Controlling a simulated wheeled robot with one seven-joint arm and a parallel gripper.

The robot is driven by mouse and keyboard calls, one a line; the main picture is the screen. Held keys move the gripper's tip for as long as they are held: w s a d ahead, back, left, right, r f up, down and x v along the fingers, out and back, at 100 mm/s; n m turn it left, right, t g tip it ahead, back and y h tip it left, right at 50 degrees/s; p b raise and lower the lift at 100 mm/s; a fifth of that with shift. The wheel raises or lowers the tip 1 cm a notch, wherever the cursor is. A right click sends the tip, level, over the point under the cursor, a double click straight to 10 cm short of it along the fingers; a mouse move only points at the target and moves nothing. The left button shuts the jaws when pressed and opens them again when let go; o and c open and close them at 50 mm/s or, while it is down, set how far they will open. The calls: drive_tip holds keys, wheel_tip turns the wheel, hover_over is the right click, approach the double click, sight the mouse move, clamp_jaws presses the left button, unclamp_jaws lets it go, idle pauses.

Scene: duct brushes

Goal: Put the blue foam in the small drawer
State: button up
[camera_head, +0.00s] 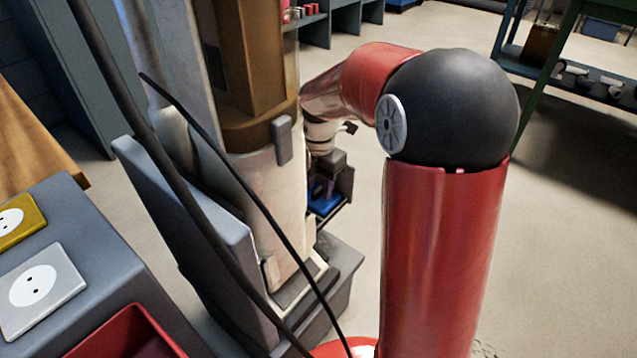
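A small blue piece (322,204), which looks like the blue foam, shows low beside the tall cream and brown machine, partly hidden by it. My gripper (324,188) points down just above the blue piece. Its fingers are small, dark and partly covered, so I cannot tell whether they are open or touch the blue piece. A dark open tray or drawer (346,184) juts out around the blue piece on the right side of the machine. I cannot tell whether the blue piece rests inside it or hangs over it.
The machine (262,190) stands on a grey base with black hoses in front. A grey cabinet (100,250) with white and yellow socket plates and a red bin (125,335) is at lower left. Shelving (345,18) and a green rack (560,60) stand behind. The floor at right is clear.

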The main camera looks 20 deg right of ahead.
drive_tip(key=shift+r, duration=0.1)
wheel_tip(320, 180, up, 8)
drive_tip(key=shift+f+p, duration=0.25)
drive_tip(key=shift+p, duration=0.85)
wheel_tip(320, 180, up, 6)
drive_tip(key=w+d+p, duration=0.2)
drive_tip(key=d+p, duration=0.1)
drive_tip(key=p, duration=0.4)
drive_tip(key=shift+w, duration=0.1)
